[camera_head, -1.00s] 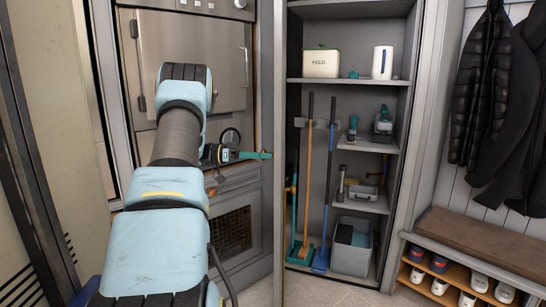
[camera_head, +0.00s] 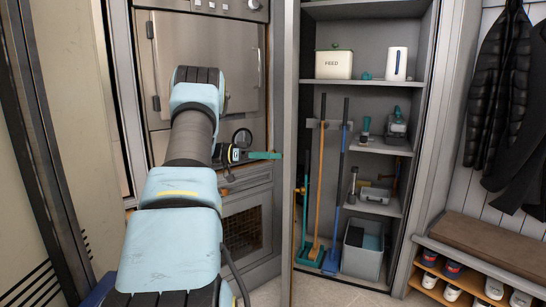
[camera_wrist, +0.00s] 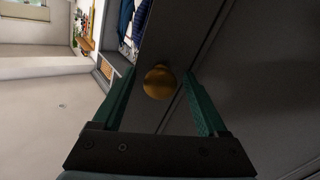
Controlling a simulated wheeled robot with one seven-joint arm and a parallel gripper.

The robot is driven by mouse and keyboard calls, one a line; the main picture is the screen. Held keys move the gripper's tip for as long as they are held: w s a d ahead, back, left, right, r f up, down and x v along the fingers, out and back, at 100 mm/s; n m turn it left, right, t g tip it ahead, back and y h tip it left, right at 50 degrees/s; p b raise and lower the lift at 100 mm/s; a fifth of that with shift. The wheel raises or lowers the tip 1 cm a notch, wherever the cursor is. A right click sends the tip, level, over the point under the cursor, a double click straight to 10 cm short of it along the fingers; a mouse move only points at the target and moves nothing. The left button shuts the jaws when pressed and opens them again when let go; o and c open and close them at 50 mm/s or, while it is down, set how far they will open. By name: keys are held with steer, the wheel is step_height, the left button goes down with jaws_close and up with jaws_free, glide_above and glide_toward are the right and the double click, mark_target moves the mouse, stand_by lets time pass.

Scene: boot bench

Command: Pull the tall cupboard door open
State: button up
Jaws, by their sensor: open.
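The tall cupboard (camera_head: 427,120) stands open in the head view, with its shelves and contents in plain sight. Its grey door (camera_head: 291,110) is swung out and seen nearly edge-on at the left of the opening. My gripper (camera_head: 265,155) is at the left side of this door, with a green finger pointing towards it. In the wrist view a round brass knob (camera_wrist: 158,82) on the dark door panel shows between my two open green fingers (camera_wrist: 160,74). The fingers stand apart on either side of the knob, with no clear contact. The knob is hidden in the head view.
The cupboard holds a FEED tin (camera_head: 334,64), brooms (camera_head: 321,180) and a grey bin (camera_head: 363,250). A steel-fronted oven unit (camera_head: 240,65) stands behind my arm. A shoe bench (camera_head: 490,245) and hanging coats (camera_head: 495,90) are at the right.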

steer(key=shift+a, duration=0.15)
steer(key=a+b, duration=0.1)
steer(key=a, duration=0.6)
steer(key=shift+w+b, duration=0.35)
steer(key=shift+b, duration=0.05)
steer(key=shift+a, duration=0.1)
